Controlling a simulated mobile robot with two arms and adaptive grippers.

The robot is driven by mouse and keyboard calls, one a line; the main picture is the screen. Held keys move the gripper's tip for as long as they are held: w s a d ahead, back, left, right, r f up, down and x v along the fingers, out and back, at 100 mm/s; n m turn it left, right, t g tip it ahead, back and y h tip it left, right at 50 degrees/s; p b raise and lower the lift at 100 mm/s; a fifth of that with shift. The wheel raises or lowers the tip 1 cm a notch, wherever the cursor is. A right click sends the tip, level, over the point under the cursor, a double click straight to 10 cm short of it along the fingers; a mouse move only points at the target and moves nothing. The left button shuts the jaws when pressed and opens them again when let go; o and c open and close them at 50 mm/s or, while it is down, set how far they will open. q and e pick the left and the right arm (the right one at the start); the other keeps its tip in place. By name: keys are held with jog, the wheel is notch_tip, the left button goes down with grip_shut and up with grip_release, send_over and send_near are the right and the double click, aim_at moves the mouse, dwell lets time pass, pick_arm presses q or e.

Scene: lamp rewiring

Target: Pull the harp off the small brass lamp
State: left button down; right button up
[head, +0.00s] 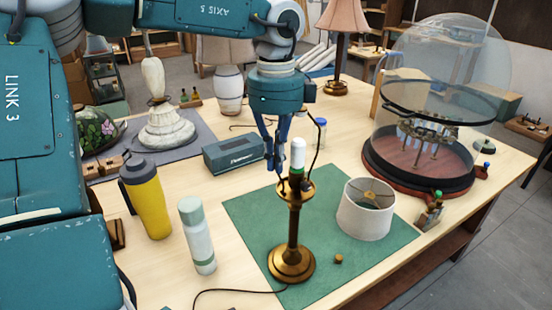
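The small brass lamp (293,230) stands upright on the green mat (250,215), with a white-topped socket (297,155) and no shade on it. A thin dark harp (321,140) curves up on the right of the socket; its top and left side are partly hidden by my gripper. My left gripper (274,163) points down just left of the socket, with its fingertips close together by the harp's left side. I cannot tell whether they grip it. My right gripper is not in view.
A white drum shade (366,208) and a small brass piece (339,259) lie on the mat. A yellow bottle (149,203), a pale bottle (197,237) and a dark box (233,152) stand to the left. A glass dome (420,130) stands on the right. A cord runs along the front.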

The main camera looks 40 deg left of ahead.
pick_arm(q)
jog(key=shift+r, duration=0.2)
jog(key=shift+r+p, duration=0.65)
jog(key=shift+r, duration=0.4)
notch_tip(320, 180, up, 8)
jog(key=p, duration=0.4)
jog(key=shift+f+p, duration=0.25)
jog(key=shift+p, duration=0.1)
notch_tip(320, 180, up, 5)
jog(key=p, duration=0.3)
jog(key=shift+r, duration=1.35)
